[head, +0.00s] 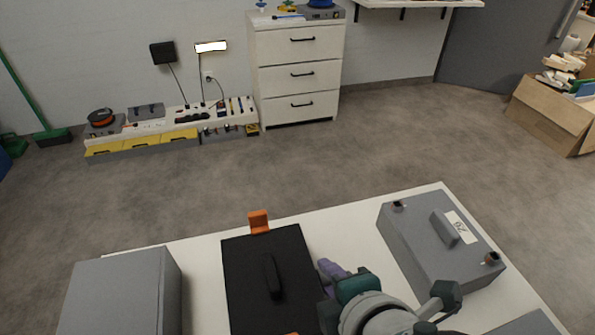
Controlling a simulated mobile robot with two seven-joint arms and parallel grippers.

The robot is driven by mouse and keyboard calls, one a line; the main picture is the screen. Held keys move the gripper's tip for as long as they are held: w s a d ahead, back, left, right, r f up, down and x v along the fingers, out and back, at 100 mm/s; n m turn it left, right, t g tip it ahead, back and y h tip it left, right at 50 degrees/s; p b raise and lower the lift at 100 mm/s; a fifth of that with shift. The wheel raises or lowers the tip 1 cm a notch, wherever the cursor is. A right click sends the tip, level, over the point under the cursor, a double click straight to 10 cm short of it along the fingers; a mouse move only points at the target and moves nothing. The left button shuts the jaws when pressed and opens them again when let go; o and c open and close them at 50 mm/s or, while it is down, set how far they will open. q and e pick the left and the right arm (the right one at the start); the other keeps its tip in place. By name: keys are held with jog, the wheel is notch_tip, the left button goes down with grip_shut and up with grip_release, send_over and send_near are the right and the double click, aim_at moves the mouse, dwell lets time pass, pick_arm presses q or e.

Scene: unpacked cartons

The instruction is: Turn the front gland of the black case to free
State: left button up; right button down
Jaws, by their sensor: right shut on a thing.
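The black case (247,275) lies on the white table with a black handle (273,277) on its lid. An orange latch (258,222) stands up at its far edge, and a bit of orange (292,333) shows at its near edge, cut by the frame. My right gripper (328,279), with purple fingers and a teal body, is at the right side of the black case. It is shut on the front gland there, which the fingers and wrist hide. How the gland is turned cannot be seen. My left gripper is not in view.
A grey case (405,227) with a handle and a label stands on the right of the white table (345,225). A grey box (120,290) stands at the left. Bare tabletop lies between the black and grey cases. A drawer cabinet (300,75) stands by the wall.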

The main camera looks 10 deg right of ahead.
jog(key=c, duration=0.6)
grip_release()
jog(key=shift+f, duration=0.1)
